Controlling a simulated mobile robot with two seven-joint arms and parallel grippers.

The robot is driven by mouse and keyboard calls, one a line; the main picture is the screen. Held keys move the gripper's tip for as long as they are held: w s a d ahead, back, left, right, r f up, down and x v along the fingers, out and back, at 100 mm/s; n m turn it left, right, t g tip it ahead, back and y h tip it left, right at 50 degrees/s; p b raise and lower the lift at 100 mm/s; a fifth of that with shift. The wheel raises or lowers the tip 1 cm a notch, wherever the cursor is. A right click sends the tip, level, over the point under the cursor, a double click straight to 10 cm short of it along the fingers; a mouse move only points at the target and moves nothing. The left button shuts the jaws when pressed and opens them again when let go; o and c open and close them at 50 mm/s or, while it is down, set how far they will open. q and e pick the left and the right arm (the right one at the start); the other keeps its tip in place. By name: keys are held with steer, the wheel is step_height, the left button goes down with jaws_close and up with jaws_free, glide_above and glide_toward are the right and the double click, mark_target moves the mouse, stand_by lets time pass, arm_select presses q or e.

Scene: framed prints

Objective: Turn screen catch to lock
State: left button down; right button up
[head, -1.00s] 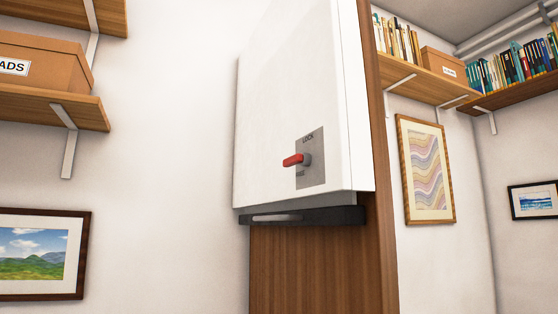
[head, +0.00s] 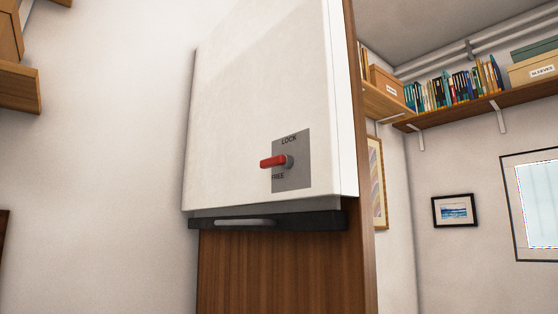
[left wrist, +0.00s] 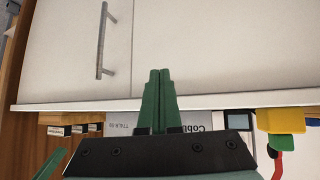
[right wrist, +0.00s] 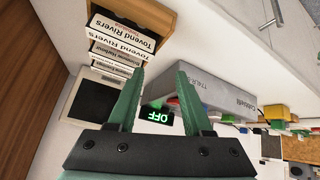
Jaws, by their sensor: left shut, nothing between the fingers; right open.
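The screen catch is a red-handled lever (head: 273,161) on a grey plate (head: 300,172) at the lower right of a white cabinet-like panel (head: 262,100). The plate reads LOCK above the lever and FREE below it. The red handle points left, about level, between the two words. Neither gripper shows in the head view. In the left wrist view my left gripper (left wrist: 158,75) is shut and empty. In the right wrist view my right gripper (right wrist: 155,80) is open with nothing between its fingers. The catch shows in neither wrist view.
A dark bar with a grey handle (head: 246,222) runs under the panel. A wooden shelf (head: 480,106) with books and boxes is at the right. The left wrist view shows a white cupboard door (left wrist: 210,50). The right wrist view shows boxes (right wrist: 118,45) and a green OFF display (right wrist: 156,115).

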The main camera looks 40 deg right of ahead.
mark_target(281, 158)
steer(key=w+r+n+t, duration=0.25)
steer(key=w+r, duration=0.25)
steer(key=r, duration=0.6)
steer(key=w+a+r+n+t, duration=0.1)
steer(key=w+r+n, duration=0.2)
steer(key=w+r, duration=0.5)
steer(key=w+r+n+t, duration=0.1)
steer(key=w+r+n, duration=0.15)
steer(key=r, duration=1.05)
steer(key=s+d+r+n+t+h, duration=0.1)
steer(key=s+d+r+t+h, duration=0.15)
steer(key=r, duration=1.05)
steer(key=s+d+r+n+t+h, duration=0.1)
steer(key=s+d+r+h, duration=0.2)
steer(key=r, duration=1.1)
steer(key=s+d+r+m+t+h, duration=0.1)
steer(key=s+d+r, duration=0.3)
steer(key=s+r, duration=0.35)
steer(key=s+d+r+t+h, duration=0.1)
steer(key=s+d+r, duration=0.2)
steer(key=s+r, duration=0.45)
steer(key=p+x, duration=0.2)
steer(key=x, duration=0.3)
steer(key=p+x, duration=0.2)
steer(key=x, duration=0.4)
steer(key=shift+d+r, duration=0.2)
steer(key=shift+d, duration=0.05)
steer(key=shift+w+d+p, duration=0.15)
steer(key=shift+w+p, duration=0.15)
steer(key=shift+w, duration=0.25)
